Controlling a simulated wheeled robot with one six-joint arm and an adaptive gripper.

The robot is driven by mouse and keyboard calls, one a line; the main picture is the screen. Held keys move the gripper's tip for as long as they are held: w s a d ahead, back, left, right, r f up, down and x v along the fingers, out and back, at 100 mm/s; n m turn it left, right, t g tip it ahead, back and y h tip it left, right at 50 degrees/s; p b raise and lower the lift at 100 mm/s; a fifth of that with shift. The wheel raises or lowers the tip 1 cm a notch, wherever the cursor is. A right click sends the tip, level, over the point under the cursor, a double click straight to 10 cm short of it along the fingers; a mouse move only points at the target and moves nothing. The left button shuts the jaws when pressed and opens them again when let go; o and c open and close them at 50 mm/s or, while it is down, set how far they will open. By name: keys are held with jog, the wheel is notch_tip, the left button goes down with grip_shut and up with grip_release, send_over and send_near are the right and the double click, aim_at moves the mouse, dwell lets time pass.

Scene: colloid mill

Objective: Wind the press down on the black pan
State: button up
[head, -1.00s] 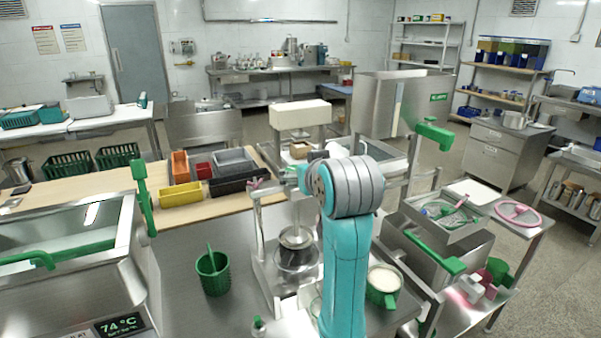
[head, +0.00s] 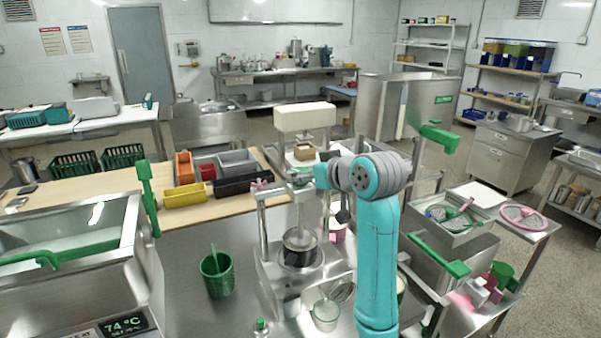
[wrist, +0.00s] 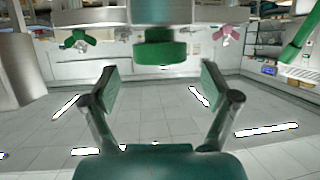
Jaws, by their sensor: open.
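The steel press frame (head: 263,235) stands on the counter in the middle of the head view, with a pink winged knob (head: 262,184) on its left post. Low inside it, a dark round pan (head: 300,241) appears under the upright rod; the gap between them is hard to judge. In the wrist view my gripper (wrist: 158,82) is open and empty. A round green knob (wrist: 160,48) hangs ahead, between and above the fingertips, apart from them. A green winged knob (wrist: 78,38) and a pink winged knob (wrist: 228,32) flank it.
A green basket cup (head: 216,275) stands left of the press. A glass jar (head: 326,314) is in front of it and a pink cup (head: 337,230) behind. Colored bins (head: 184,196) lie on the wooden counter. A steel machine with a green handle (head: 458,269) stands at right.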

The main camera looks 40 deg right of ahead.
jog(key=shift+x, duration=2)
jog(key=c, duration=1.2)
